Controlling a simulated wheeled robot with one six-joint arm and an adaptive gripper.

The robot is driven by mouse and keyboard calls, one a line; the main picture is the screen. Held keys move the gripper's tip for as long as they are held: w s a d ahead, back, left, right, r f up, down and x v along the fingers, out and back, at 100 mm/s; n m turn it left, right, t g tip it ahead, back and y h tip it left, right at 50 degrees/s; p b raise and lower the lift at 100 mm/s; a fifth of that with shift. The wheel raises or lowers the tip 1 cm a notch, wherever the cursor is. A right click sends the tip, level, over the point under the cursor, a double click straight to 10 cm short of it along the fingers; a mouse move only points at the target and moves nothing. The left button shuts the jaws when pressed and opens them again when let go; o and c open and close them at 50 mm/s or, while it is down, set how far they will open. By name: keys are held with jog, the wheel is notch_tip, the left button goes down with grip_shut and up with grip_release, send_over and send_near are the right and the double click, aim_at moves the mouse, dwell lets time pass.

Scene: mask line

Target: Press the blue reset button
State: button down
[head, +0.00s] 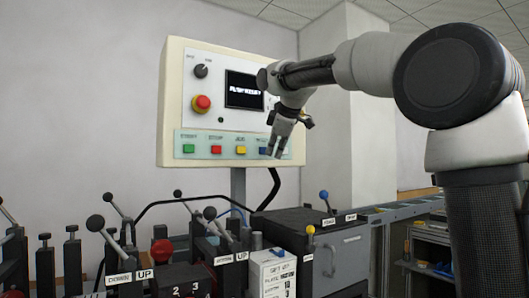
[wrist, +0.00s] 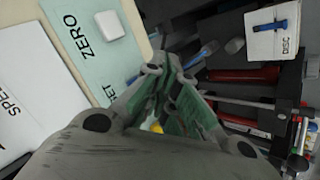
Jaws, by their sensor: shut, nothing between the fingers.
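The blue button (head: 263,150) is on the pale green strip (head: 224,155) along the bottom of the cream control panel (head: 180,90) in the head view. It is the fourth button from the left and partly covered by my gripper (head: 276,152). My gripper is shut and empty, with its fingertips pointing down beside that button. I cannot tell whether they touch the panel. In the wrist view, my gripper (wrist: 166,68) covers the blue button. The strip (wrist: 75,22) there shows a white button (wrist: 110,25) beside the word ZERO, and a label ending in "ET".
The panel also has green (head: 188,148), red (head: 216,149) and yellow (head: 240,150) buttons, a red stop knob (head: 201,103), a black dial (head: 201,71) and a screen (head: 245,90). Several levers and a white box (head: 272,272) stand below.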

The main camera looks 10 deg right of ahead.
jog(key=shift+w, duration=0.15)
jog(key=shift+w+a, duration=0.15)
jog(key=shift+w, duration=0.1)
jog(key=shift+w+a, duration=0.15)
jog(key=shift+w, duration=0.3)
dwell(1.0)
dwell(0.3)
jog(key=shift+s+d, duration=0.3)
jog(key=shift+s, duration=0.55)
jog(key=s, duration=0.1)
jog(key=s+d, duration=0.1)
jog(key=s, duration=0.2)
jog(key=shift+s+d, duration=0.25)
jog(key=shift+s, duration=0.15)
dwell(0.4)
